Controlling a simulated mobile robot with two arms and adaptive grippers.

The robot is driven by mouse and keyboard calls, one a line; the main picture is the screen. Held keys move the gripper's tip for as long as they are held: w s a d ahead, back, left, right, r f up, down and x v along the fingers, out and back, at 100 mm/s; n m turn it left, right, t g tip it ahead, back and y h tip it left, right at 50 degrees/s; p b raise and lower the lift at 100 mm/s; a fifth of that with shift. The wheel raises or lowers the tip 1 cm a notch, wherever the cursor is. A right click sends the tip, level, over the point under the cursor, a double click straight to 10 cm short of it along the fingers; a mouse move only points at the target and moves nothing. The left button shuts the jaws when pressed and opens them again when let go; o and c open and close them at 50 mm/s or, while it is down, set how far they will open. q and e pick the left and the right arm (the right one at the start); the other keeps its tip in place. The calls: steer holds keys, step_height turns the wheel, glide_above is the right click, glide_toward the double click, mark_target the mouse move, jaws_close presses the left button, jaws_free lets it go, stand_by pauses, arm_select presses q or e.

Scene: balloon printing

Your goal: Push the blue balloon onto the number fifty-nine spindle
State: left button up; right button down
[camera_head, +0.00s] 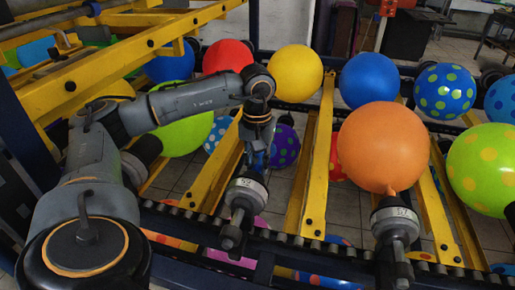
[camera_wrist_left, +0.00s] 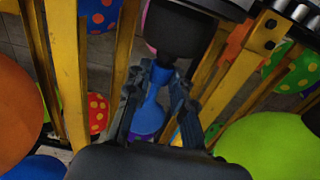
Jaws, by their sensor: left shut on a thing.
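The blue balloon (camera_wrist_left: 152,105) is small and limp in the left wrist view, held between the two fingers of my left gripper (camera_wrist_left: 155,90). Its end meets or overlaps a dark round part (camera_wrist_left: 183,28); I cannot tell whether it is around it. In the head view, my left gripper (camera_head: 258,160) is just above the spindle (camera_head: 247,192) whose white ring seems to read 59. Only a sliver of blue shows there between the fingers; the arm hides the rest. My right gripper is not in view.
A spindle (camera_head: 395,222) to the right carries a large inflated orange balloon (camera_head: 383,147). Yellow bars (camera_head: 310,170) run between the spindles. Inflated balloons, including a yellow one (camera_head: 295,73) and a large blue one (camera_head: 369,80), line the far side. A purple balloon (camera_head: 284,146) is close behind my gripper.

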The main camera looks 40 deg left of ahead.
arm_select(q)
steer(key=shift+s+d, duration=0.15)
steer(key=shift+s, duration=0.15)
stand_by(0.5)
steer(key=o, duration=0.8)
step_height(320, 180, up, 9)
steer(key=p, duration=0.6)
